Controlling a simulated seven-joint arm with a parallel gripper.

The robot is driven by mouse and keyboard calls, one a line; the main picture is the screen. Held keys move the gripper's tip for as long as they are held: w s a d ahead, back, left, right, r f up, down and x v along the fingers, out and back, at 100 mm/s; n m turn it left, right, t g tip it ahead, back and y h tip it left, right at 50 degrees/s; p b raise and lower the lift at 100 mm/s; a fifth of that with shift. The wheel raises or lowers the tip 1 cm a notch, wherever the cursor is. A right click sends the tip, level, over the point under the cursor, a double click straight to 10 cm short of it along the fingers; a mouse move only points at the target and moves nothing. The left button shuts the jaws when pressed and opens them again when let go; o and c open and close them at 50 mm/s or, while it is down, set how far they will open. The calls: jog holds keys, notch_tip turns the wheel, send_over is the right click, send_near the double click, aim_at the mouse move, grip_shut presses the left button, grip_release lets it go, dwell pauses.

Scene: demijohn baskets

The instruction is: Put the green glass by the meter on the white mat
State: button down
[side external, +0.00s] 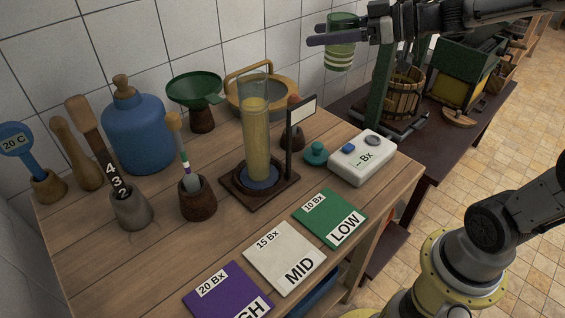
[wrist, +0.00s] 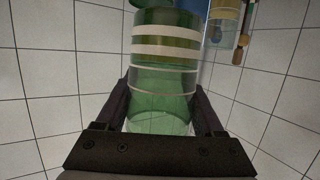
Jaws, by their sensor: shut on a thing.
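My gripper (side external: 318,35) is at the top of the side view, with its fingers level, shut on a green glass (side external: 340,57). The glass hangs high, clear of the table, and looks about upright. In the wrist view the green glass (wrist: 162,80) stands between the two fingers and shows two broad pale bands and thinner lines. The white mat (side external: 283,262), marked 15 Bx MID, lies bare on the front of the wooden table. The meter (side external: 362,157) is a white box with a Bx display at the table's right side.
A green LOW mat (side external: 330,219) and a purple HIGH mat (side external: 228,294) flank the white mat. A tall cylinder of yellow liquid (side external: 256,140) stands behind. A blue jug (side external: 139,130), a green funnel (side external: 194,89) and tool pots fill the back left. A basket press (side external: 402,92) stands at right.

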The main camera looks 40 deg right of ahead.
jog(key=s+a+f+n+g+y, duration=0.1)
jog(key=s+a+n+g+y, duration=0.25)
jog(key=s+a, duration=0.65)
jog(key=s+a+f+n+g+y, duration=0.1)
jog(key=s+a+n+g+y, duration=0.25)
jog(key=s+a, duration=0.65)
notch_tip(320, 180, down, 11)
jog(key=s+d, duration=0.2)
jog(key=d, duration=0.1)
jog(key=shift+n+h, duration=0.3)
jog(key=shift+h, duration=0.1)
jog(key=w+a+f, duration=0.9)
jog(key=shift+w+a+f, duration=0.15)
jog(key=shift+a, duration=0.15)
jog(key=shift+w+f, duration=0.1)
jog(key=shift+f, duration=1.5)
jog(key=shift+f, duration=0.25)
